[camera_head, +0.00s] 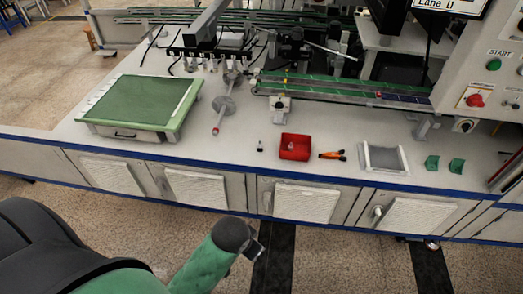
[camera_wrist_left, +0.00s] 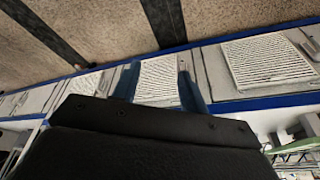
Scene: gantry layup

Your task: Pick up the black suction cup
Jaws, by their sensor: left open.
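A small black piece (camera_head: 260,146), which looks like the black suction cup, stands on the white worktop just left of a red bin (camera_head: 294,154). It is too small to make out its shape. My left gripper (camera_head: 256,248) is in front of the bench, over the floor, well short of the black piece. In the left wrist view its two bluish fingers (camera_wrist_left: 158,85) are spread apart with nothing between them, facing the cabinet fronts. The suction cup is not visible in the left wrist view. My right gripper is not in view.
A small pale item lies in the red bin. Orange-black pliers (camera_head: 332,155), a grey tray (camera_head: 384,158) and green blocks (camera_head: 432,162) lie to the right. A green-topped box (camera_head: 100,125) sits at left. A conveyor (camera_head: 340,88) runs behind. The blue bench edge (camera_head: 230,176) is in front.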

